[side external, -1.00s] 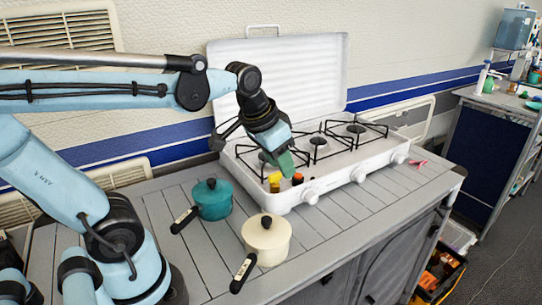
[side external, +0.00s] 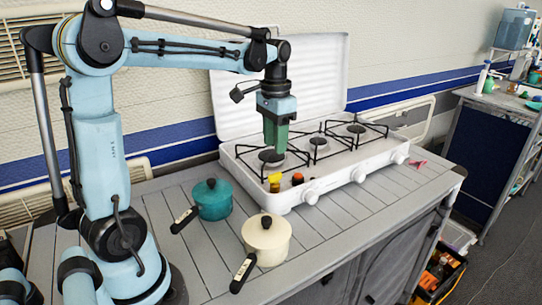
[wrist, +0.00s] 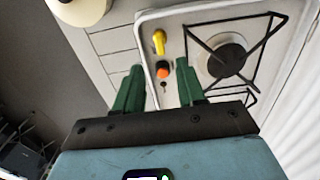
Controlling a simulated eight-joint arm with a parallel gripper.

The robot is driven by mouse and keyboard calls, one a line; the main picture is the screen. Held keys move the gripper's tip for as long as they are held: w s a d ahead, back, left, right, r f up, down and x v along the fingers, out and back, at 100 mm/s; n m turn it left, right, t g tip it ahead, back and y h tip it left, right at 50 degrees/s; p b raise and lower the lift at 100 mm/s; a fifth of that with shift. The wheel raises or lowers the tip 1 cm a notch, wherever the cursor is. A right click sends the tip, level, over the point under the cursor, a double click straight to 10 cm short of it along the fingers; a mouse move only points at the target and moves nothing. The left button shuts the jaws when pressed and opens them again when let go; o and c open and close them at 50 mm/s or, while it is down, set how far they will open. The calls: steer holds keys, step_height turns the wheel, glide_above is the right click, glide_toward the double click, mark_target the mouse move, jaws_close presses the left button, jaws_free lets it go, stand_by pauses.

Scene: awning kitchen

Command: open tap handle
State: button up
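A small yellow tap handle (side external: 274,181) stands at the left front corner of the white gas stove. It also shows in the wrist view (wrist: 159,42), beyond the fingertips. An orange knob (side external: 297,178) is beside it, and in the wrist view the knob (wrist: 163,71) appears between my fingertips. My gripper (side external: 276,148) points straight down above the stove's left end, with its green fingers over the left burner area. In the wrist view its two fingers (wrist: 160,78) are spread apart with nothing held between them.
The white stove (side external: 350,177) has black pot grates (side external: 318,142) and an upright lid (side external: 318,85) behind. A teal pot (side external: 211,204) and a cream pot (side external: 266,245) stand on the grey counter to the left and front. The counter's right front is mostly clear.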

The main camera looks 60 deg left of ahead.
mark_target(275, 174)
step_height(275, 174, down, 9)
steer(key=shift+r, duration=0.2)
stand_by(0.4)
jaws_close()
